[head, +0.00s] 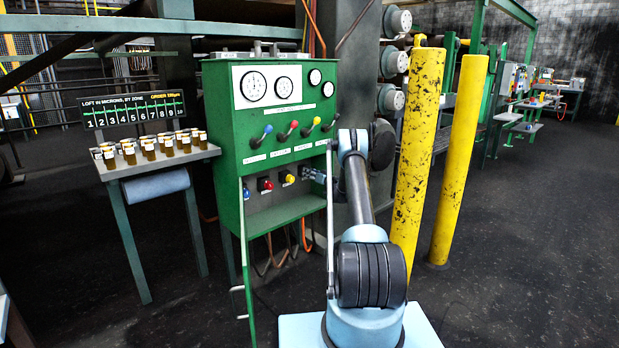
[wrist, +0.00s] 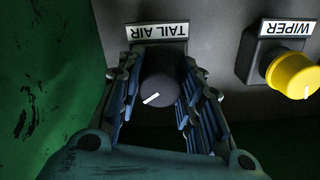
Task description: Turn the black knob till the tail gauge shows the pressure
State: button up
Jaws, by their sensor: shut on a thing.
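The black knob (wrist: 162,92) sits under a TAIL AIR label (wrist: 157,31), which reads upside down in the wrist view. Its white pointer line slants toward the lower left there. My gripper (wrist: 163,72) is around the knob, one finger on each side, shut on it. In the head view my gripper (head: 313,175) reaches the lower right of the green panel (head: 225,120) and hides the knob. Dials of different sizes, a large gauge (head: 253,86) among them, line the panel's top. Their readings and labels are too small to tell, so I cannot pick out the tail gauge.
A yellow WIPER knob (wrist: 293,75) is beside the black knob; red (head: 265,184) and blue (head: 247,193) knobs are farther left. Several coloured levers (head: 292,128) stick out above. Yellow posts (head: 418,140) stand right of my arm. A table (head: 150,170) with small jars is at left.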

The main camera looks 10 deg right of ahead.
jog(key=m, duration=0.5)
jog(key=shift+w+d, duration=0.1)
jog(key=shift+d, duration=0.15)
jog(key=shift+d+m, duration=0.15)
jog(key=shift+m, duration=1.65)
jog(key=o, duration=1.1)
jog(key=shift+f, duration=0.15)
jog(key=shift+c, duration=0.2)
jog(key=shift+a, duration=0.2)
jog(key=v, duration=1.2)
